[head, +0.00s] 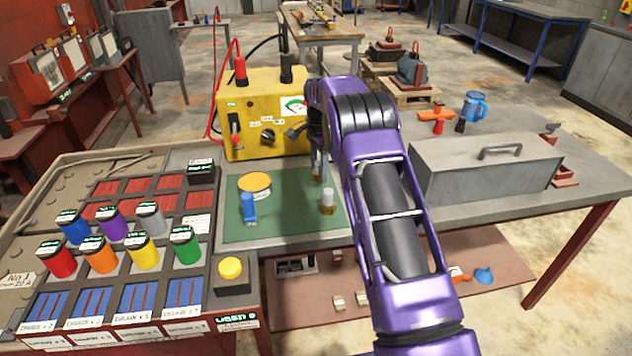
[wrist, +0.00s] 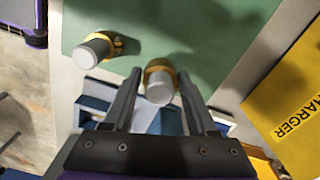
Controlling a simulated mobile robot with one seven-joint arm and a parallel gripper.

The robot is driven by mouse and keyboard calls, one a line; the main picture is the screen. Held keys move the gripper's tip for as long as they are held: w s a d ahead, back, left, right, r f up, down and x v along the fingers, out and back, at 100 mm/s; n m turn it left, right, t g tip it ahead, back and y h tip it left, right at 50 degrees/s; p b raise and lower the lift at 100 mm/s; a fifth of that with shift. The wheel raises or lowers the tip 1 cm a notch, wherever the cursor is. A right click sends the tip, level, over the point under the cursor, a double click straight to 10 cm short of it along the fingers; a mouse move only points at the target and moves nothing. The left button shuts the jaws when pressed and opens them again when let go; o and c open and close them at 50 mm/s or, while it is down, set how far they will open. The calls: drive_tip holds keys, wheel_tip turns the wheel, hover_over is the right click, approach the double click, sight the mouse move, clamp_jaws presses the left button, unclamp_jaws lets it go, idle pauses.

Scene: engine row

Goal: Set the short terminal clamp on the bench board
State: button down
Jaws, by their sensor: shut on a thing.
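My gripper (wrist: 160,80) is shut on a terminal clamp (wrist: 159,88), a grey cylinder with a brass-coloured collar, gripped between the fingertips. In the head view my gripper (head: 318,168) is over the back right part of the green bench board (head: 285,222), and the held clamp is hard to make out there. I cannot tell whether the held clamp touches the board. A second, similar clamp (wrist: 92,50) stands on the board a little to the left in the wrist view. It shows in the head view (head: 327,201) in front of my gripper.
A yellow charger (head: 262,115) stands just behind the board. A yellow disc (head: 254,183) and a blue piece (head: 248,207) are on the board's left. Coloured cylinders (head: 102,258) fill the rack at left. A grey lidded box (head: 485,170) stands right of my arm.

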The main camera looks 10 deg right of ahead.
sight(319, 190)
drive_tip(key=shift+f, duration=2.15)
drive_tip(key=shift+f, duration=0.1)
drive_tip(key=shift+c, duration=1)
unclamp_jaws()
wheel_tip(319, 190, up, 12)
drive_tip(key=shift+r, duration=0.15)
